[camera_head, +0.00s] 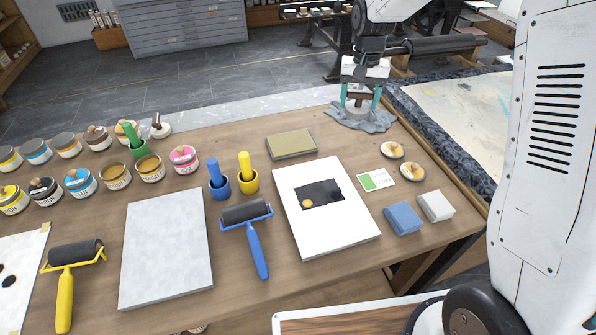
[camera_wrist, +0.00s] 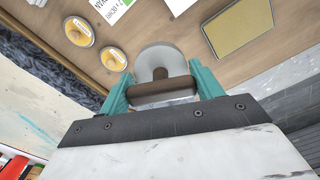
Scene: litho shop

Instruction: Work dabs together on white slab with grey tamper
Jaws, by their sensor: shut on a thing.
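My gripper (camera_head: 360,97) is at the back right of the table, its teal fingers shut on the brown handle of the grey tamper (camera_wrist: 160,57). In the wrist view the tamper's round grey disc shows beyond my gripper (camera_wrist: 163,92). The white slab (camera_head: 338,240) lies on the table, nearer the front than my gripper. On it is a dark square patch (camera_head: 318,188) with an orange dab (camera_head: 307,204) at its lower left and a dark dab (camera_head: 335,195) at its right. The tamper is apart from the slab.
A crumpled grey cloth (camera_head: 345,121) lies below my gripper. A tan block (camera_head: 291,144), lidded pots (camera_head: 391,150), a card (camera_head: 376,180) and blue (camera_head: 404,218) and white (camera_head: 436,206) blocks surround the slab. A blue roller (camera_head: 256,240) and a grey slab (camera_head: 166,250) lie to the left.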

